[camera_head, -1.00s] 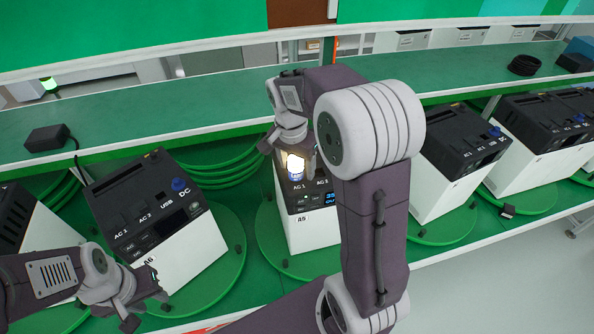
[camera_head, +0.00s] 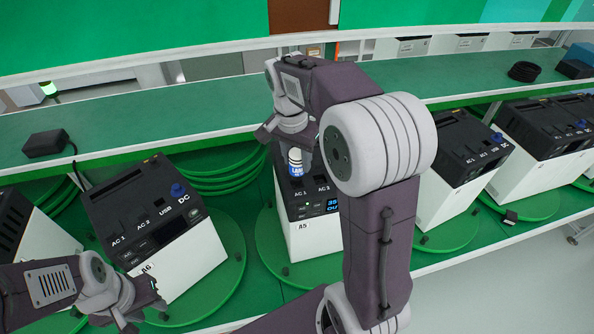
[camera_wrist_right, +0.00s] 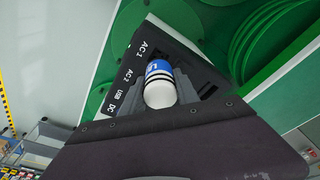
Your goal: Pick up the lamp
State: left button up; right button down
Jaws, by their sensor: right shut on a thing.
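The lamp (camera_head: 295,160) is a small white bulb with dark rings and a blue label, upright over the top of unit A5 (camera_head: 307,208). It is unlit. My right gripper (camera_head: 289,147) is shut on it from above. In the right wrist view, the lamp (camera_wrist_right: 159,88) sits between the dark fingers (camera_wrist_right: 160,95). I cannot tell whether its lower end still touches the unit. My left gripper (camera_head: 143,311) is open and empty in front of unit A6 (camera_head: 170,262).
More black-and-white power units (camera_head: 463,160) stand on green turntables (camera_head: 445,235) to the right. Green hoses (camera_head: 220,170) lie behind the units.

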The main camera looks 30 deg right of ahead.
jog(key=s+d+r+b, duration=0.2)
jog(key=s+d+r, duration=0.4)
jog(key=s, duration=0.3)
jog(key=shift+d+r, duration=0.4)
jog(key=shift+d, duration=0.35)
